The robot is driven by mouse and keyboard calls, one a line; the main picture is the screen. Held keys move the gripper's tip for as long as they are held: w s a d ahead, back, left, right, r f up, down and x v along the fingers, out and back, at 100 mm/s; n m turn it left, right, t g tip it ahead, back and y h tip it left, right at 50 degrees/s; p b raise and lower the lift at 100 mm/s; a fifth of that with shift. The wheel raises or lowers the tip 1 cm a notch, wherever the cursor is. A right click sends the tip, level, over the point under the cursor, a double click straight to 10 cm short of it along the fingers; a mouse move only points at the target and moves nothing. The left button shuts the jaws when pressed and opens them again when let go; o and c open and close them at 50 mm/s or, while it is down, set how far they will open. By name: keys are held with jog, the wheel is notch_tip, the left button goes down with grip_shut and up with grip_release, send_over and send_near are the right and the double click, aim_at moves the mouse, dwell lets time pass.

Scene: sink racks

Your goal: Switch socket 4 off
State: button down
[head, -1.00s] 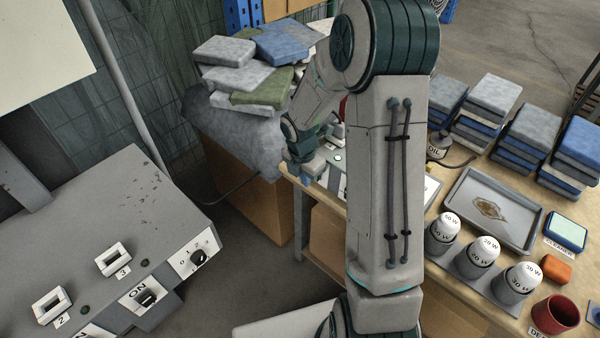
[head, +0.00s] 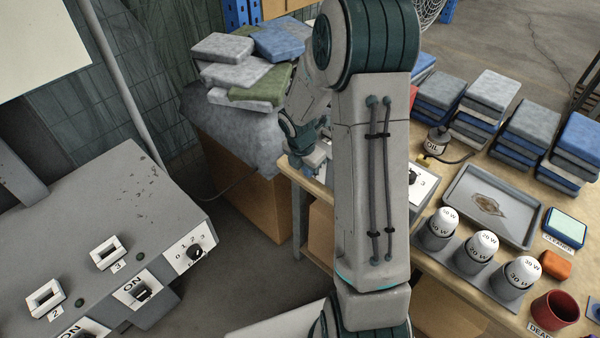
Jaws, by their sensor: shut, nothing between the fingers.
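No socket marked 4 can be made out. The grey console (head: 95,215) at the left carries a white socket marked 2 (head: 46,297) and one marked 3 (head: 108,254). A black switch (head: 141,292) on an ON plate sits on its front edge below socket 3, and another ON plate is cut off at the bottom. My gripper (head: 314,160) is small in the view, shut and empty, over the far left end of the wooden bench (head: 425,245). My arm hides most of a unit with a black dial (head: 412,177) on the bench.
A dial (head: 195,251) marked 0 to 3 is on the console's right corner. Lamps in holders (head: 480,248), a metal tray (head: 493,208), an oil can (head: 437,141) and a red cup (head: 556,311) stand on the bench. Cloth stacks (head: 490,90) line its back. Floor shows between console and bench.

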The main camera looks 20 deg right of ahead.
jog(key=shift+d+r+p, duration=0.35)
jog(key=shift+r+p, duration=0.55)
jog(key=s+a+r+p, duration=0.1)
jog(key=a+r, duration=0.3)
jog(key=r, duration=0.6)
jog(key=shift+s+a+r, duration=0.25)
jog(key=shift+s+a, duration=0.05)
jog(key=shift+s, duration=0.35)
jog(key=shift+f, duration=0.1)
